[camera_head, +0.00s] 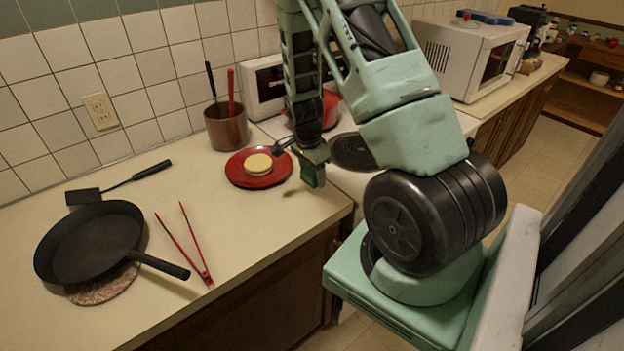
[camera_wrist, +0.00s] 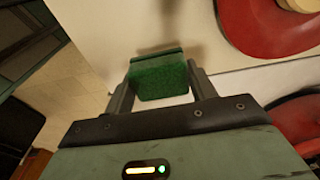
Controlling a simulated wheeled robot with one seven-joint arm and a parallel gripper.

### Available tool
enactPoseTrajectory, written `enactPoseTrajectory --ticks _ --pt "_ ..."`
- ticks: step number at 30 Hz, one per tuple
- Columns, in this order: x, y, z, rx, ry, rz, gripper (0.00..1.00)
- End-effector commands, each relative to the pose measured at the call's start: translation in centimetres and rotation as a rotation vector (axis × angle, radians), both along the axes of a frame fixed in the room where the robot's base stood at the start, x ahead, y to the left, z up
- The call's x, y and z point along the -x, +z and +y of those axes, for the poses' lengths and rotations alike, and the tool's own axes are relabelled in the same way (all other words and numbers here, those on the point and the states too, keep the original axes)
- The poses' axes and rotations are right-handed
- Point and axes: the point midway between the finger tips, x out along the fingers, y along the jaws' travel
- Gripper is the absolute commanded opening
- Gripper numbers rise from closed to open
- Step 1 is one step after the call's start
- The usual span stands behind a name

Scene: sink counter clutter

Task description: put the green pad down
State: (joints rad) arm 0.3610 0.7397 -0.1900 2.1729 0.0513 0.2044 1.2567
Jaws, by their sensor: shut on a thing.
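The green pad (camera_wrist: 160,82) is a small rectangular block between the two fingers of my gripper (camera_wrist: 158,92) in the wrist view. My gripper is shut on it. In the head view the green pad (camera_head: 307,176) shows below my gripper (camera_head: 313,166), in the air near the right edge of the counter (camera_head: 240,222), to the right of a red plate. A soft shadow lies on the counter below it. The gap between the pad and the counter is hard to judge.
A red plate (camera_head: 240,180) with a round tan item (camera_head: 258,164) is close to the left. Red tongs (camera_head: 188,245), a black pan (camera_head: 95,240), a spatula (camera_head: 120,184) and a brown utensil pot (camera_head: 226,126) stand or lie further left. The front middle of the counter is bare.

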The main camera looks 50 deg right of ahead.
Motion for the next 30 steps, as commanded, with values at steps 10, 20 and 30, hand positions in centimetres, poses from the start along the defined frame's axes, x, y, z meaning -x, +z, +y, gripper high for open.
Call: enactPoseTrajectory --ticks 10,20,30 --pt "0.1 -3.2 0.0 0.0 0.0 0.001 0.31" --pt "0.1 -3.5 0.0 0.0 0.001 0.001 0.58" --pt "0.1 -3.4 0.0 0.0 0.0 0.002 0.78"
